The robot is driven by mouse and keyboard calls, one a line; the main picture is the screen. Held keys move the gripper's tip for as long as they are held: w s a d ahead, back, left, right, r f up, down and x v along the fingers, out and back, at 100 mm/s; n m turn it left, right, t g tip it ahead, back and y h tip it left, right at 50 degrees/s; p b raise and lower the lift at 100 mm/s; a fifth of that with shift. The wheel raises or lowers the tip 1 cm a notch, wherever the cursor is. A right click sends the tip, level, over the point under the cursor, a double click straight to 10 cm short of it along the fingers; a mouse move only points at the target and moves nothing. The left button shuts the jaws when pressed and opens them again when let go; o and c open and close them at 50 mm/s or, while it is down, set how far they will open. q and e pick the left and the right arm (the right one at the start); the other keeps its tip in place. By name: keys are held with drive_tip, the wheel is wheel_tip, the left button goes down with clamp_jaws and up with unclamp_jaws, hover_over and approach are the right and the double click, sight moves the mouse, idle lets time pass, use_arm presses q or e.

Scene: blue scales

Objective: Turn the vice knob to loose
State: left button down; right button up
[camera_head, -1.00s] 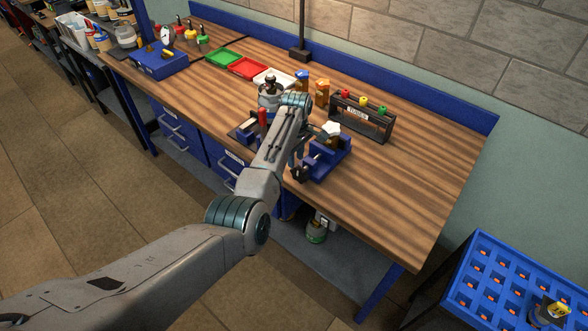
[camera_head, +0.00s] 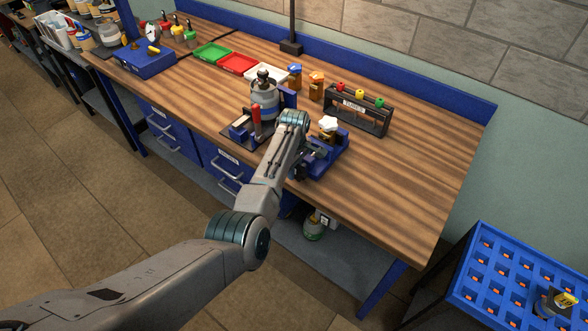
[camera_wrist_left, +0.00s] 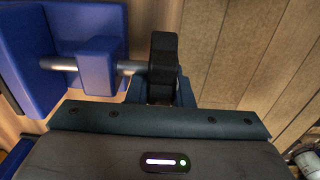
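The blue vice (camera_head: 328,163) sits at the front edge of the wooden bench, partly behind my left arm. The left wrist view shows its blue jaw block (camera_wrist_left: 98,70), a metal rod and a black knob (camera_wrist_left: 163,58) at the rod's end. My left gripper (camera_head: 303,168) is at the knob end of the vice. In the left wrist view the gripper body fills the bottom, and the knob stands right in front of it. The fingertips are mostly hidden, so I cannot tell whether they touch or grip the knob. My right gripper is not in view.
A device with a red handle (camera_head: 256,118) stands left of the vice. A white star-shaped top (camera_head: 328,124) shows just behind the vice. A black rack (camera_head: 357,112) stands farther back. The bench's right part is clear. A blue crate (camera_head: 490,330) is at lower right.

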use_arm(q)
drive_tip(key=shift+w+a+f+g+h+b, duration=0.15)
drive_tip(key=shift+f+g+h+b, duration=0.1)
drive_tip(key=shift+g+h+b, duration=0.6)
drive_tip(key=shift+f+g+h+b, duration=0.2)
drive_tip(key=shift+g+h+b, duration=0.45)
drive_tip(key=shift+h+b, duration=0.55)
drive_tip(key=shift+g+h+b, duration=0.6)
drive_tip(key=shift+h+b, duration=0.15)
drive_tip(key=shift+b, duration=0.15)
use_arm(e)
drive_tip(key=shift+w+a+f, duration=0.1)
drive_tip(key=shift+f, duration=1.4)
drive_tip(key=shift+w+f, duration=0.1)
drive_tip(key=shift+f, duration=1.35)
use_arm(q)
drive_tip(key=c, duration=1.6)
unclamp_jaws()
drive_tip(key=shift+o, duration=0.2)
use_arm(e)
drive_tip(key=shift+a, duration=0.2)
